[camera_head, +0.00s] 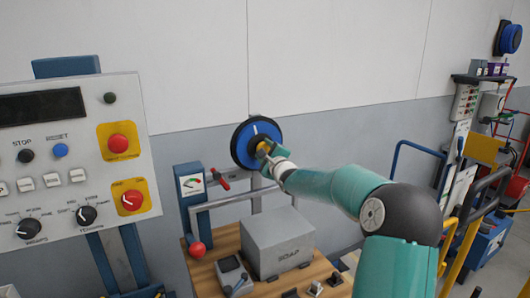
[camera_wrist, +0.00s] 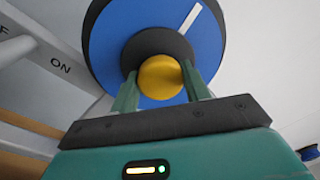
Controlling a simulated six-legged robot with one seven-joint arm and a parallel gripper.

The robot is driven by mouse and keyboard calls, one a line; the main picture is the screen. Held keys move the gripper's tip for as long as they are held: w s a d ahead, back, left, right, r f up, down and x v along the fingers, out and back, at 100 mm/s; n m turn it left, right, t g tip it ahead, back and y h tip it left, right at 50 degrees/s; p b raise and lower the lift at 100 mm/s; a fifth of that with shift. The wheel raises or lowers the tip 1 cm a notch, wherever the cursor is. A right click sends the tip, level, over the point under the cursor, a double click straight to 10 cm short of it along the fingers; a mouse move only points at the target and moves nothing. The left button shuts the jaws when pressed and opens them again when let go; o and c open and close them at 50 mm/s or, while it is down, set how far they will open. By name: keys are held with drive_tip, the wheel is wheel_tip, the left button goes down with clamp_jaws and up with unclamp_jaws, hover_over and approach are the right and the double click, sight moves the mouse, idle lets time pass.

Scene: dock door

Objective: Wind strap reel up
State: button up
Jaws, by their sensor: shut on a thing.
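The strap reel (camera_head: 244,147) is a blue disc with a black rim and a white stripe, standing upright in front of the grey-white wall. In the wrist view the reel (camera_wrist: 112,38) fills the top middle, with a dark hub and a yellow knob (camera_wrist: 160,77) at its centre. My gripper (camera_head: 264,150) reaches it from the right in the head view. In the wrist view the two green fingers of my gripper (camera_wrist: 161,85) are on either side of the yellow knob, shut on it. The white stripe points up and to the right there. No strap is visible.
A control panel (camera_head: 70,150) with red buttons stands at the left. Below the reel are a grey box (camera_head: 278,243) on a wooden bench (camera_head: 205,272), a metal rail, and a red-handled lever (camera_head: 220,180). Carts and yellow rails (camera_head: 470,225) stand at the right.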

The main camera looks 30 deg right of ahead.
drive_tip(key=shift+r+m, duration=0.15)
drive_tip(key=shift+m, duration=0.6)
drive_tip(key=shift+r+m, duration=0.15)
drive_tip(key=shift+m, duration=0.6)
drive_tip(key=o, duration=1.4)
drive_tip(key=shift+c, duration=0.2)
drive_tip(key=shift+f, duration=0.1)
drive_tip(key=s+a, duration=0.2)
drive_tip(key=s, duration=1.1)
drive_tip(key=shift+s+f, duration=0.3)
drive_tip(key=shift+f, duration=0.1)
